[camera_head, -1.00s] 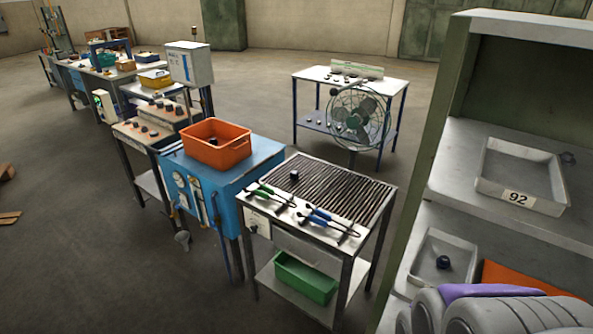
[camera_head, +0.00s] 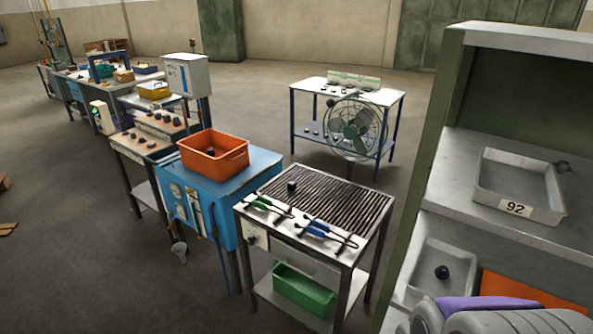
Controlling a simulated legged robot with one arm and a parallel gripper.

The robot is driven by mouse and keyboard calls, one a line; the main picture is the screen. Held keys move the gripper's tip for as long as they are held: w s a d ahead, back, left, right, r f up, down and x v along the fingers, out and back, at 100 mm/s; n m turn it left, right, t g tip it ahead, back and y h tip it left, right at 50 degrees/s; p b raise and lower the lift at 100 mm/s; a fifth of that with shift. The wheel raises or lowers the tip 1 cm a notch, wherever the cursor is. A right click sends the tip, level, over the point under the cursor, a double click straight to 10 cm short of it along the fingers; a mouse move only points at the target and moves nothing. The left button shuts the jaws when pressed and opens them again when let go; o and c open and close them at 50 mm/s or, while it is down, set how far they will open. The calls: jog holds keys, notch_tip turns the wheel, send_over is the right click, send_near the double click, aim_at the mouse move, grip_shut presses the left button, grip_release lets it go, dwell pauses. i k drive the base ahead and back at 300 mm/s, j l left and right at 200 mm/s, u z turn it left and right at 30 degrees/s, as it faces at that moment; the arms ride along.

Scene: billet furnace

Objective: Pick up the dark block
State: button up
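Several small dark blocks show, and I cannot tell which one the task means. One dark block (camera_head: 291,187) sits on the slatted top of the grill table (camera_head: 335,205). Another dark block (camera_head: 442,272) lies in a grey tray (camera_head: 425,290) on the lower shelf at the right. Something dark (camera_head: 211,151) is inside the orange bin (camera_head: 226,160) on the blue cabinet. Part of my arm, grey and purple, shows at the bottom right. My gripper's fingers are not visible.
Tongs with green handles (camera_head: 263,203) and blue handles (camera_head: 320,230) lie on the grill table. A green bin (camera_head: 303,292) is on its lower shelf. A fan (camera_head: 355,130) stands before a back table. A tray marked 92 (camera_head: 516,208) is on the shelf unit. Floor at left is mostly clear.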

aim_at(292, 184)
jog(key=i+j+z, duration=0.1)
jog(key=i+j, duration=0.2)
jog(key=i+j+z, duration=0.1)
jog(key=i+j, duration=0.25)
jog(key=i+j+z, duration=0.1)
jog(key=i+j, duration=0.2)
jog(key=j, duration=0.2)
jog(key=i+j, duration=0.25)
jog(key=j, duration=0.2)
jog(key=i+j+z, duration=0.15)
jog(key=i+j, duration=0.15)
jog(key=i+j+z, duration=0.1)
jog(key=i+j, duration=0.15)
jog(key=j, duration=0.3)
